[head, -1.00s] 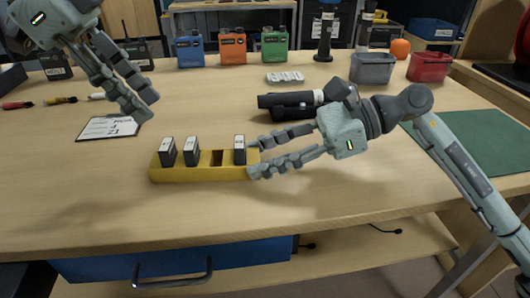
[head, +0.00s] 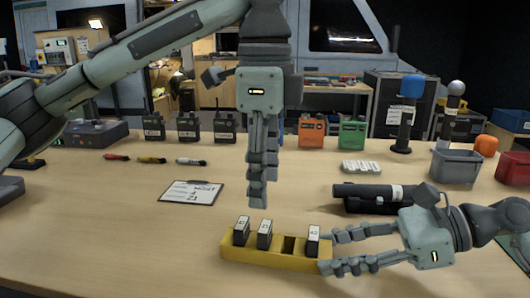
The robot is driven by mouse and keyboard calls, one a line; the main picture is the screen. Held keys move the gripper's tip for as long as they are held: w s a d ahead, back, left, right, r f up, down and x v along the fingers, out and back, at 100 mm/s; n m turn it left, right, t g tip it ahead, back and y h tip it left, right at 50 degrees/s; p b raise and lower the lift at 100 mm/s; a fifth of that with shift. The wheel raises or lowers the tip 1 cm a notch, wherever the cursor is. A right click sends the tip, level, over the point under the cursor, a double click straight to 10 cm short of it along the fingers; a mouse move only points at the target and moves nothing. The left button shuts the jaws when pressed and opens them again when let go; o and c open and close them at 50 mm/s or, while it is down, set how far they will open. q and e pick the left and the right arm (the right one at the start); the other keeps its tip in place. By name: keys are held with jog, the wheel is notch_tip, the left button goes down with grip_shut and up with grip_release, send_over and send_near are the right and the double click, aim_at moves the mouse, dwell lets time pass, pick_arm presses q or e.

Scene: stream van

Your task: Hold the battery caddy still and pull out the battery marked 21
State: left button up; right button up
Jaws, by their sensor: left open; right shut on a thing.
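The yellow battery caddy (head: 262,257) stands on the table. It holds three upright dark batteries with white label tops: the left battery (head: 241,231), the middle battery (head: 264,235) and the right battery (head: 313,241). An empty slot lies between the middle and right ones. The label numbers are too small to read surely. My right gripper (head: 328,252) is shut on the caddy's right end. My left gripper (head: 258,203) points down, open and empty, above and behind the middle battery. Its fingers overlap in this view, so their gap is hidden.
A clipboard (head: 191,192) with writing lies behind left. A black cylindrical device (head: 375,197) lies behind my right gripper. Radios, an orange box (head: 311,132), a green box (head: 351,133) and a grey bin (head: 456,166) stand farther back. The table left of the caddy is clear.

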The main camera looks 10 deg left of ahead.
aim_at(265, 226)
pick_arm(q)
notch_tip(265, 226, down, 8)
jog(key=shift+r, duration=0.2)
grip_shut()
dwell(0.7)
